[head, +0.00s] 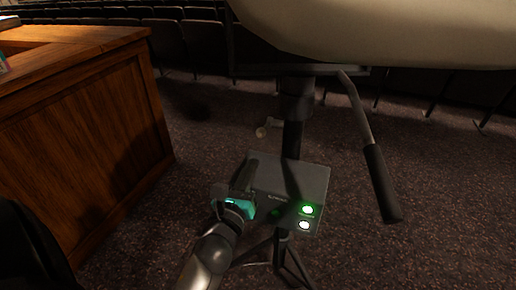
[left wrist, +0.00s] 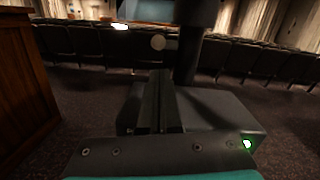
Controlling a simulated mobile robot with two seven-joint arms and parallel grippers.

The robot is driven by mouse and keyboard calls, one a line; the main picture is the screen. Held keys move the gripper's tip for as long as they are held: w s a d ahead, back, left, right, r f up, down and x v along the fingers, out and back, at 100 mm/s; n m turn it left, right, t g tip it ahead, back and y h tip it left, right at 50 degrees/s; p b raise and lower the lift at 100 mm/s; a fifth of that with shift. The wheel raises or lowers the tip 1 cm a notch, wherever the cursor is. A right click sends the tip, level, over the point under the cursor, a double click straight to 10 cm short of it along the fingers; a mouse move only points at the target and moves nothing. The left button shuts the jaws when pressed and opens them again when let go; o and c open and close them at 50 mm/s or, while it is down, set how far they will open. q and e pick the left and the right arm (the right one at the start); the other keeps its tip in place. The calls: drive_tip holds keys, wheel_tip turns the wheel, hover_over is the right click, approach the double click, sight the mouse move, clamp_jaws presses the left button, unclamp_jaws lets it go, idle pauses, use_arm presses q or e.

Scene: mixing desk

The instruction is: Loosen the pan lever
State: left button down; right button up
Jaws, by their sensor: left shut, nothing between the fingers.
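The pan lever appears to be the small arm with a pale round knob (head: 262,132) sticking out left from the dark upright column (head: 293,135). The knob (left wrist: 158,42) also shows in the left wrist view, just beyond and above my fingertips. My left gripper (head: 247,168) is shut and empty, below and a little left of the knob, with a gap between them. Its two dark fingers (left wrist: 159,75) lie together in the left wrist view. My right gripper is in neither view.
A grey box (head: 312,178) with lit buttons sits on the column close beside my left gripper. A long handle with a black grip (head: 383,185) hangs at the right. A wooden desk (head: 90,140) stands at the left. Tripod legs (head: 283,255) reach down below. Seat rows (head: 185,40) line the back.

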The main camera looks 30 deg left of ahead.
sight(264, 129)
use_arm(q)
drive_tip(key=x, duration=0.7)
drive_tip(key=shift+w+a+b, duration=0.1)
drive_tip(key=shift+w+b, duration=0.2)
drive_tip(key=shift+b, duration=0.1)
drive_tip(key=shift+w+a, duration=0.1)
drive_tip(key=shift+w, duration=0.25)
drive_tip(key=shift+w+a, duration=0.2)
drive_tip(key=shift+w, duration=0.2)
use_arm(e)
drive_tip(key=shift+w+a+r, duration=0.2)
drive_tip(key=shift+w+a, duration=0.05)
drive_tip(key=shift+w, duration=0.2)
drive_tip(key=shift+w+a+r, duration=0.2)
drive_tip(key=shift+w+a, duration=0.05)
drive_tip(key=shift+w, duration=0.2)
use_arm(q)
drive_tip(key=shift+r, duration=0.1)
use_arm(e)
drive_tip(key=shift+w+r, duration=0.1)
